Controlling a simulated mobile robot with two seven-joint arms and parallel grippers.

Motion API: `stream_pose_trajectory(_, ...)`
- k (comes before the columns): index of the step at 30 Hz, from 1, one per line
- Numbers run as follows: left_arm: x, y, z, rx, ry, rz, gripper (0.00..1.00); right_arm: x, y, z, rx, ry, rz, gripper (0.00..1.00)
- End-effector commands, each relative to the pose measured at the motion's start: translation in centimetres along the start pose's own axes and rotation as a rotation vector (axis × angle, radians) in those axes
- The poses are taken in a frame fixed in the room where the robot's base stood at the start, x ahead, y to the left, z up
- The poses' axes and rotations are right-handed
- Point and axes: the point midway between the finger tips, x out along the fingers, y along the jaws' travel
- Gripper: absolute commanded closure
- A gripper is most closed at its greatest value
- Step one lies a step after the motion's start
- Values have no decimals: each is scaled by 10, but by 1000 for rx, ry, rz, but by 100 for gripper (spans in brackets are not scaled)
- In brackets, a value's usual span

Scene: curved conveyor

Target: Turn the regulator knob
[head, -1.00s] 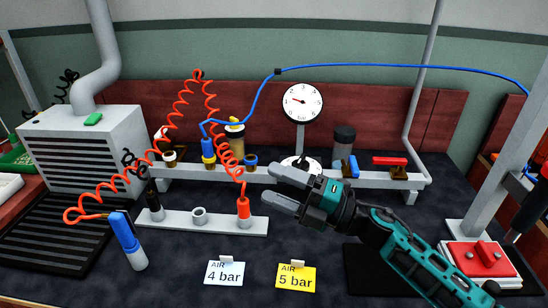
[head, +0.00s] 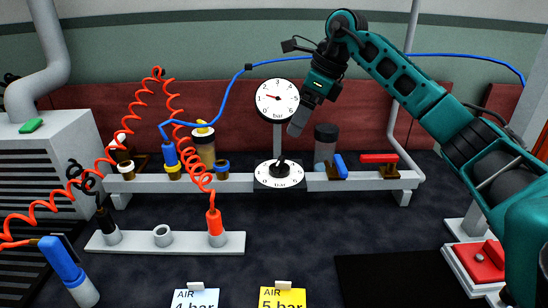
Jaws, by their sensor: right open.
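The regulator knob (head: 282,167) is a small black knob standing on a round white dial (head: 268,180) marked in bar, on the grey rail in the middle. Above it, a round white pressure gauge (head: 277,99) has a red needle pointing left, slightly up. My right gripper (head: 297,124) comes in from the upper right. It is open and empty, fingers pointing down, just right of the gauge and above the knob, apart from the knob. My left gripper is not in view.
A clear jar with a dark lid (head: 326,143), a blue lever (head: 340,164) and a red lever (head: 379,158) stand right of the knob. Coiled orange hose (head: 141,94) and blue hose (head: 222,93) hang at left. Yellow card (head: 282,299) lies in front.

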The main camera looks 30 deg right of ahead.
Motion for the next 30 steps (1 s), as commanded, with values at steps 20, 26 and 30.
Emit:
stream_pose_trajectory(20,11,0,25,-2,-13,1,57,114,2,1,-1,-3,4,13)
stream_pose_trajectory(26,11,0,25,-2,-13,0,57,118,2,1,-1,-3,3,13)
stream_pose_trajectory(30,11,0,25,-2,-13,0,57,117,2,1,-1,-4,4,13)
